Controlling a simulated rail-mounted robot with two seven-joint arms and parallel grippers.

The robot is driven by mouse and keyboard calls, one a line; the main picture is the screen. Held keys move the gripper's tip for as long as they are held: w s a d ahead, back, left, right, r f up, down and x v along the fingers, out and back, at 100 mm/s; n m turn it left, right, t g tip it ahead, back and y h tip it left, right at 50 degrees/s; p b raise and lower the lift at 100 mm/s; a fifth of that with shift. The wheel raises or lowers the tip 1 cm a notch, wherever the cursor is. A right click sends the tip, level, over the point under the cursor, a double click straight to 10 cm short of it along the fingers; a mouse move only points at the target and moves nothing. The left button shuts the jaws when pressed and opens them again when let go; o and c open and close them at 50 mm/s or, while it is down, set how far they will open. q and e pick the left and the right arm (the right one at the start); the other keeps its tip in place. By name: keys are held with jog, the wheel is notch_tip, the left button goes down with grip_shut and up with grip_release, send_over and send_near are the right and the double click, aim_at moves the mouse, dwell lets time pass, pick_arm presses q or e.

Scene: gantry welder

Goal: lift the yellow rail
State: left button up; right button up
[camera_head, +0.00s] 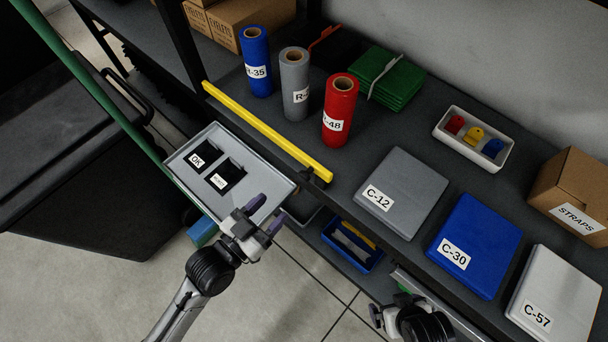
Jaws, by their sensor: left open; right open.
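The yellow rail (266,130) lies along the front edge of the dark shelf, running from upper left to lower right. Its lower right end rests by a small dark bracket (318,178). My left gripper (267,211) has purple fingertips spread apart with nothing between them. It is over the near right corner of the grey tray, below the rail and apart from it. My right gripper (384,318) is at the bottom edge of the picture, below the shelf front and away from the rail; its fingertips are not clearly visible.
The grey tray (183,161) has two dark labelled slots. Blue (256,60), grey (295,85) and red (341,112) rolls stand behind the rail. Flat cases C-12 (402,190), C-30 (475,245) and C-57 (556,300) lie to the right. A blue bin (345,262) sits lower down.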

aim_at(302, 178)
pick_arm(q)
jog(key=b+x, duration=0.3)
jog(key=x, duration=0.7)
jog(key=shift+w+d, duration=0.5)
jog(key=shift+w, duration=0.05)
jog(key=c, duration=0.5)
grip_shut()
